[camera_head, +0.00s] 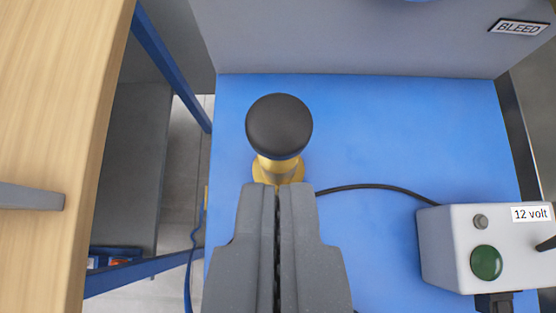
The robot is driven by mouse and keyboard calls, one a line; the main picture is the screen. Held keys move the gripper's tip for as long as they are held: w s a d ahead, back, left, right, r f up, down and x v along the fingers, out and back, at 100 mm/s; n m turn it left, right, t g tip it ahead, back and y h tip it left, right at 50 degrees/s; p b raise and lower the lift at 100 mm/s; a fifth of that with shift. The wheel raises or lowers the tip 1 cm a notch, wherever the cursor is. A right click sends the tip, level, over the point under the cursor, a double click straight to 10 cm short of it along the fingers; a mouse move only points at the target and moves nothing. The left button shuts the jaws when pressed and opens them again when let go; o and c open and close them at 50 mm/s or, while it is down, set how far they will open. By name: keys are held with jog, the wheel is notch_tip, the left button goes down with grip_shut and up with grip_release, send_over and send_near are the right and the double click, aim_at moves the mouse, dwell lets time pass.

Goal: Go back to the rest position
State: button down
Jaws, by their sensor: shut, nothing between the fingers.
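My gripper (277,188) reaches up from the bottom middle of the view, its two grey fingers shut against each other with nothing between them. Just beyond the fingertips is a black round knob (279,124) on a brass stem (277,167), standing on the blue surface (400,130). The fingertips overlap the brass base in the picture; I cannot tell whether they touch it. No rest position is marked in view.
At the right stands a white box (447,250) labelled 12 volt, with a green button (486,262). A black cable (375,187) runs to it. A grey panel (350,40) with a BLEED label (518,28) rises behind. A wooden top (50,120) lies left, beyond a gap.

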jog(key=s+a+r+t+b, duration=0.1)
jog(key=s+r+t, duration=0.15)
jog(key=r, duration=0.85)
jog(key=s+a+r+t+b, duration=0.1)
jog(key=s+r, duration=0.3)
jog(key=r, duration=0.6)
jog(key=s+r+t+b, duration=0.1)
jog(key=s+r+t, duration=0.1)
jog(key=s+r, duration=1)
notch_tip(320, 180, up, 4)
jog(key=shift+s+f, duration=0.1)
jog(key=shift+s, duration=0.05)
